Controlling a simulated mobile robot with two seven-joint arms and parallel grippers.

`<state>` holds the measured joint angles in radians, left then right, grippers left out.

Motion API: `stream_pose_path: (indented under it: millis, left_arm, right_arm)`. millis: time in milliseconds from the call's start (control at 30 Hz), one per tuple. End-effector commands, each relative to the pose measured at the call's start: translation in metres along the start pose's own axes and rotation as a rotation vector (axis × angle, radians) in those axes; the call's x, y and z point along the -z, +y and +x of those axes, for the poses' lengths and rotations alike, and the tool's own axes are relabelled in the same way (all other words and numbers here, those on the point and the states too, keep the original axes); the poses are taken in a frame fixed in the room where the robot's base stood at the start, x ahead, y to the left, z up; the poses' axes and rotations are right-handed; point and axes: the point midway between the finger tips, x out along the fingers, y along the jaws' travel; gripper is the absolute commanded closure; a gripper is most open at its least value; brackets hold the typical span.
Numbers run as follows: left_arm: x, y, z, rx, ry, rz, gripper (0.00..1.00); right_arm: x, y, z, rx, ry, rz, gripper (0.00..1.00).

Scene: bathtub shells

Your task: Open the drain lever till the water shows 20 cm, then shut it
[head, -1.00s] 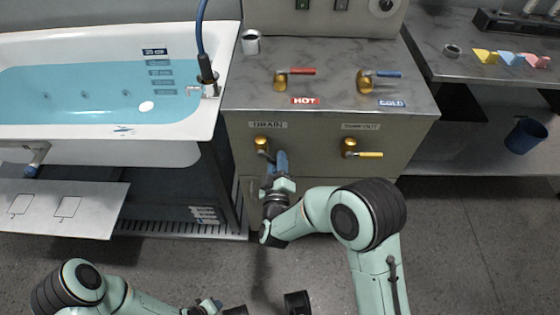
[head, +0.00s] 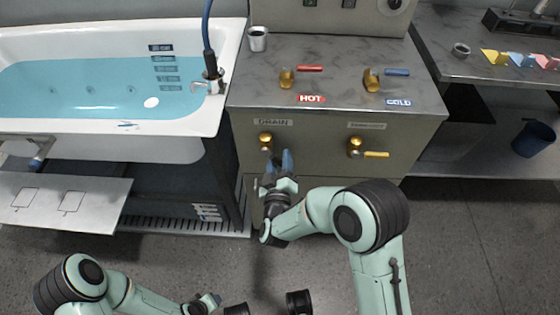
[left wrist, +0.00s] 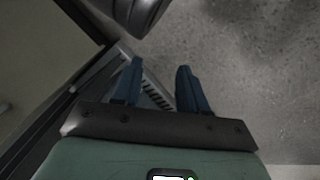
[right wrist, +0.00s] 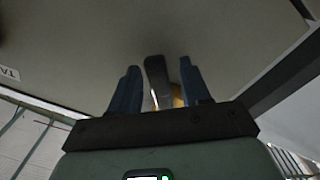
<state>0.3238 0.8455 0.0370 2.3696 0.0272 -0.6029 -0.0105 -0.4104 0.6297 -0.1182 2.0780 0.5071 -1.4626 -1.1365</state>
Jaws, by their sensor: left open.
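The drain lever's brass valve (head: 265,142) is on the grey cabinet front under the DRAIN label (head: 273,122). Its dark handle (right wrist: 156,72) shows between my right fingers in the right wrist view, with gaps at the sides. My right gripper (head: 277,163) is open just below the valve, hiding part of the handle in the head view. The bathtub (head: 216,110) holds blue water (head: 95,95). Depth labels (head: 163,60) are on its inner wall; the water line is near the upper ones, figures too small to read. My left gripper (left wrist: 160,88) is open and empty above the floor.
A second brass valve with a yellow lever (head: 376,154) is right of the drain. Red HOT (head: 310,68) and blue COLD (head: 396,72) levers and a metal cup (head: 258,39) are on the cabinet top. A pale panel (head: 95,205) juts out below the tub.

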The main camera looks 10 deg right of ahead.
Motion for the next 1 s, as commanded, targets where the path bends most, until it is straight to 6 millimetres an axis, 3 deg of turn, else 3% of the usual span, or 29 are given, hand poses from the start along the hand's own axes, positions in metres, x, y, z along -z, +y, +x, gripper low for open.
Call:
stream_pose_path:
  millis: [233, 367, 800, 1000]
  left_arm:
    - [-0.001, 0.000, 0.000, 0.000, -0.001, 0.000, 0.57]
    - [-0.004, 0.001, -0.003, -0.001, -0.010, 0.001, 0.57]
    - [-0.024, 0.006, -0.020, -0.005, -0.073, 0.006, 0.57]
    - [-0.028, 0.007, -0.023, -0.006, -0.086, 0.006, 0.57]
  right_arm:
    - [0.000, 0.000, -0.001, 0.000, 0.000, -0.001, 0.53]
    - [0.001, 0.000, -0.013, 0.002, 0.000, 0.000, 0.53]
    - [0.001, 0.000, -0.105, 0.005, 0.000, -0.003, 0.53]
    - [0.000, -0.001, -0.129, 0.002, 0.000, -0.001, 0.53]
